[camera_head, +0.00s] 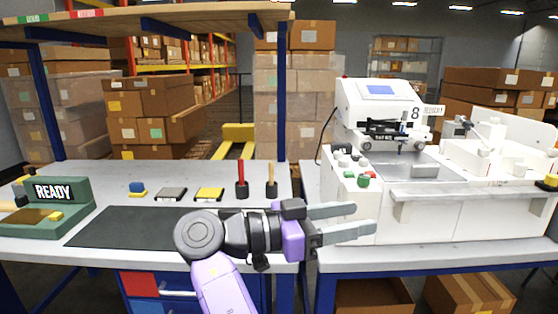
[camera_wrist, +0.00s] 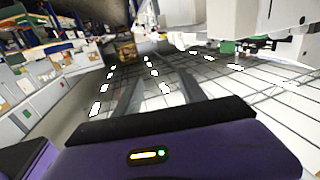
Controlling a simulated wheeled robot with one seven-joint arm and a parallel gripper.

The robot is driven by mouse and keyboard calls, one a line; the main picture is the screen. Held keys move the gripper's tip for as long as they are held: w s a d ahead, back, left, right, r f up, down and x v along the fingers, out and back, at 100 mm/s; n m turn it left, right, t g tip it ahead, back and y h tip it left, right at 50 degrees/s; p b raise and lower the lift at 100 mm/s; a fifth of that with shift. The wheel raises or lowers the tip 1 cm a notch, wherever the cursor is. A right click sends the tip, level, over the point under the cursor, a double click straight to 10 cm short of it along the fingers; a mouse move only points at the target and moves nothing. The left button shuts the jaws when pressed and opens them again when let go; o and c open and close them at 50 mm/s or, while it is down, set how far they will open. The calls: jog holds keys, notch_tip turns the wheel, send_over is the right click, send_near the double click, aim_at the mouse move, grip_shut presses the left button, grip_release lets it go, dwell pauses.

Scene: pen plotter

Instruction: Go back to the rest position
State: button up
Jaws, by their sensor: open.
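My gripper (camera_head: 345,222) is in front of the gap between the two tables in the head view, pointing right. Its two grey fingers are apart with nothing between them.
The left table holds a black mat (camera_head: 130,228), a green READY box (camera_head: 62,208), a red-handled tool (camera_head: 241,180), a wooden-handled tool (camera_head: 271,180), and small blue, grey and yellow pads. A shelf (camera_head: 150,22) hangs above. Cardboard boxes (camera_head: 470,295) sit below the right table.

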jog(key=w+a+r+n+t+y, duration=0.2)
jog(key=w+n+t, duration=0.3)
jog(key=w, duration=0.1)
jog(key=w+a+f+n+t+y, duration=0.2)
jog(key=a+f+n+t+y, duration=0.1)
jog(key=f+n+t+y, duration=0.15)
jog(key=w+a+f+n+t+y, duration=0.2)
jog(key=w+f+n+t+y, duration=0.15)
jog(key=f+n, duration=0.2)
jog(key=s+f+n+y, duration=0.6)
jog(key=s+f+y, duration=0.4)
jog(key=s+f, duration=0.6)
jog(key=s+d+f+m+g+h, duration=0.15)
jog(key=s+d, duration=0.35)
jog(key=s, duration=0.7)
jog(key=s+d+m, duration=0.3)
jog(key=s+d, duration=0.2)
jog(key=s, duration=0.8)
jog(key=s+d+f+m+g+h, duration=0.15)
jog(key=s+d, duration=0.35)
jog(key=s, duration=0.7)
notch_tip(320, 180, up, 17)
jog(key=p, duration=1.5)
jog(key=shift+f+t+y+p, duration=0.2)
jog(key=shift+t+y+p, duration=0.1)
jog(key=shift+t, duration=0.1)
